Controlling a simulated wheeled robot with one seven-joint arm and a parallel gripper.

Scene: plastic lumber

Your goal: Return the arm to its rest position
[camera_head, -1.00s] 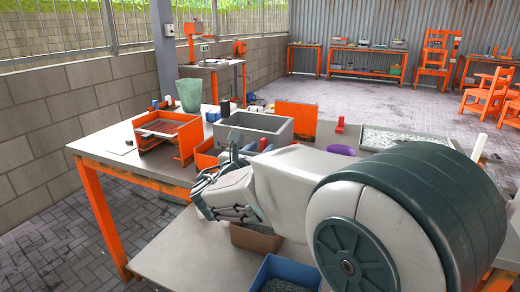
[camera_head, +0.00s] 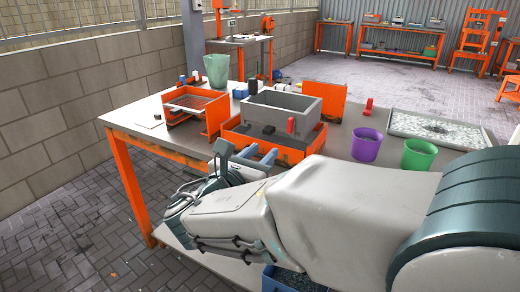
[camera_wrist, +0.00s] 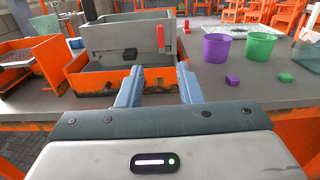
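My arm stretches from the right side of the head view to my gripper (camera_head: 258,155) at the front edge of the workbench (camera_head: 135,122). In the wrist view, the two blue fingers of my gripper (camera_wrist: 159,86) stand apart with nothing between them. They point at an orange tray (camera_wrist: 92,82) that holds a grey box (camera_wrist: 105,42). A small black block (camera_wrist: 130,54) and a red piece (camera_wrist: 160,38) show at the grey box. My arm hides part of the bench front in the head view.
A purple bucket (camera_head: 366,145) and a green bucket (camera_head: 419,155) stand right of the tray. An orange-framed box (camera_head: 195,104) and a pale green bin (camera_head: 216,69) stand left. A blue crate sits below (camera_head: 290,281).

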